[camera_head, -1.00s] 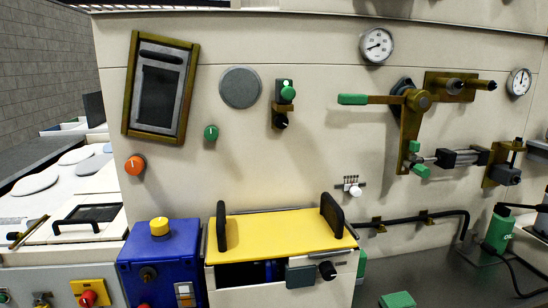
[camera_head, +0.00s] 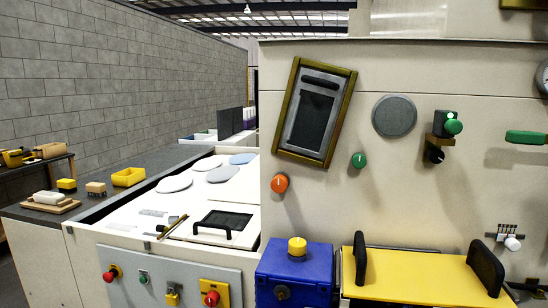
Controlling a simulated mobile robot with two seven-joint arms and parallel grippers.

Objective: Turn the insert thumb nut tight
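I cannot tell which part, if any, is the insert thumb nut. Several small turning parts show in the head view. An orange knob (camera_head: 280,183) and a green knob (camera_head: 358,160) sit on the beige panel. A bracket at the right carries a lit green knob (camera_head: 453,127) and a black knob (camera_head: 435,154). A white knob (camera_head: 512,243) sits lower right under a small scale. A blue box (camera_head: 310,262) has a yellow cap (camera_head: 297,246) on top and a dark knob (camera_head: 282,292) on its front. Neither gripper is in view.
A yellow plate (camera_head: 420,276) with two upright black pads juts out at the lower right. A grey control panel (camera_head: 150,275) with red buttons fronts the white counter. A framed dark window (camera_head: 314,112) hangs on the panel.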

